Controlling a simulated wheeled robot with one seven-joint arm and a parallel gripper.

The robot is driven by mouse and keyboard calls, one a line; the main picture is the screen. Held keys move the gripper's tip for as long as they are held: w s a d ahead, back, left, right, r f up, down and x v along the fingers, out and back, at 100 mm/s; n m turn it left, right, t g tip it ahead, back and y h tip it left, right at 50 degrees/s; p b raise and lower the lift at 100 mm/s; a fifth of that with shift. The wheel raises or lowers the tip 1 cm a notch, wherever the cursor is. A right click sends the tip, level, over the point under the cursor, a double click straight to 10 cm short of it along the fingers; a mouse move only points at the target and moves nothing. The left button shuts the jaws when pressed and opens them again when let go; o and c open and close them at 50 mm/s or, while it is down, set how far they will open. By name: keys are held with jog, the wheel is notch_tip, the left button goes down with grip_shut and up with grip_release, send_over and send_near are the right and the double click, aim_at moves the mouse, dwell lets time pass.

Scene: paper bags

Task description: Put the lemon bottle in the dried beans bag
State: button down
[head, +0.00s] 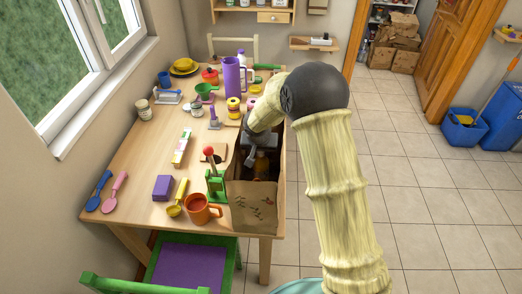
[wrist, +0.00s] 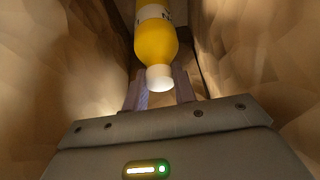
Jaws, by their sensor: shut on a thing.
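The lemon bottle (wrist: 156,40) is yellow with a white cap and a pale label in the wrist view. My gripper (wrist: 160,92) is shut on it near the cap end, with one finger on each side. Brown paper walls surround the bottle and gripper. In the head view my gripper (head: 261,150) reaches down into the open top of a brown paper bag (head: 253,212) at the table's right edge. A bit of the yellow-orange bottle (head: 261,168) shows inside it. The bag's front has a small printed picture, too small to read. The bottle's far end is hidden.
An orange mug (head: 202,209) and a green tool with a red knob (head: 215,182) stand just left of the bag. A purple pitcher (head: 232,77) and several jars and cups crowd the table's far part.

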jog(key=shift+f, duration=0.1)
jog(key=c, duration=1.1)
grip_release()
jog(key=shift+r, duration=0.2)
jog(key=b+v, duration=0.1)
jog(key=v, duration=1.1)
jog(key=shift+d, duration=0.1)
